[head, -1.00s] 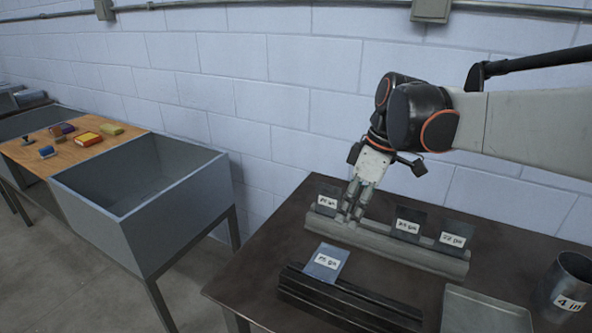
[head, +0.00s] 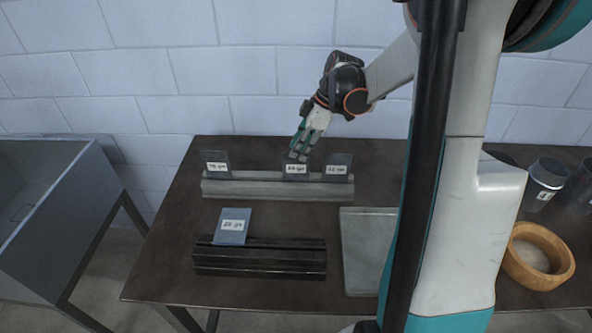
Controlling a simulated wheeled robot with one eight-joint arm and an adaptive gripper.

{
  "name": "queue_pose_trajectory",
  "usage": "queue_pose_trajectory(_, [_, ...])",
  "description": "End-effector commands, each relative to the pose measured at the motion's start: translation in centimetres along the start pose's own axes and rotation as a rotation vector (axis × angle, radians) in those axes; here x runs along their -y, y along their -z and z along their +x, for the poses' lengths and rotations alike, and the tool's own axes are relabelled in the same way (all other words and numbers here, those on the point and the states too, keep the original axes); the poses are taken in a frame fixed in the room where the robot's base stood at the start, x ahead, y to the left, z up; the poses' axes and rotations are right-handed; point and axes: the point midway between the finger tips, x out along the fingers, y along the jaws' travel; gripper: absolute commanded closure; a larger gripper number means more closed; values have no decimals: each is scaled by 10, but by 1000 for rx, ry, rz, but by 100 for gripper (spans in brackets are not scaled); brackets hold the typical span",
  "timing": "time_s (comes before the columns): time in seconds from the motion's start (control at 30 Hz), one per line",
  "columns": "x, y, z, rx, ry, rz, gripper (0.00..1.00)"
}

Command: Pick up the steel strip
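Three dark, thin metal pieces with white gauge labels stand upright in a long grey slotted block (head: 240,188): a left one (head: 217,158), a middle one (head: 294,175) and a right one (head: 338,163). A fourth, bluish-grey labelled piece (head: 232,238) leans on a black ribbed block (head: 270,260) nearer the front. The labels are too small to read surely. I cannot tell which piece is the steel strip. My gripper (head: 298,156) points down at the top of the middle piece. Its fingertips overlap that piece's top edge; whether they grip it is unclear.
A grey tray (head: 362,250) lies right of the black block, partly hidden by my arm. A wooden bowl (head: 538,280) and a labelled metal can (head: 540,185) stand at right. A grey bin (head: 45,235) stands left of the dark table (head: 165,260).

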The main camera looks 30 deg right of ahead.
Motion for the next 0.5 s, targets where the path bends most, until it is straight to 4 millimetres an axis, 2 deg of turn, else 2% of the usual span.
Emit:
queue_pose_trajectory(0.03, [0,0,10,0,0,-1,74])
queue_pose_trajectory(0.1, [0,0,17,0,0,0,74])
queue_pose_trajectory(0.37, [0,0,30,1,1,0,74])
queue_pose_trajectory(0.5, [-2,0,48,1,1,-1,74])
